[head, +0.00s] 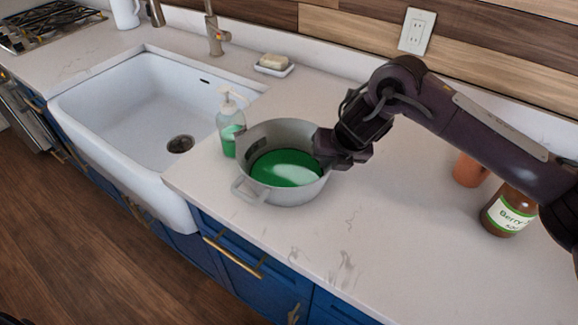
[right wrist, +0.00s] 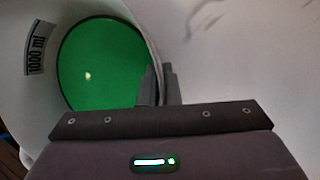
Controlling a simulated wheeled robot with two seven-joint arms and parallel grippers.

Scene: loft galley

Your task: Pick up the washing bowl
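The washing bowl (head: 245,184) is a round grey bowl with a side handle, holding green liquid. It stands on the pale countertop, to the right of the sink. The right wrist view shows the bowl (right wrist: 142,40) with a "1000 ml" mark on its inner wall. My right gripper (head: 330,160) is at the bowl's right rim. In the right wrist view its fingers (right wrist: 158,85) are close together, one on each side of the bowl's wall, and look shut on it. The far handle is hidden by the gripper. My left gripper is not in view.
A soap pump bottle (head: 229,125) stands close beside the bowl, at its left. The white sink (head: 120,105) is further left. A soap dish (head: 274,70) is behind. A berry-labelled jar (head: 507,212) and an orange-brown cup (head: 468,170) stand at right. The counter's front middle is clear.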

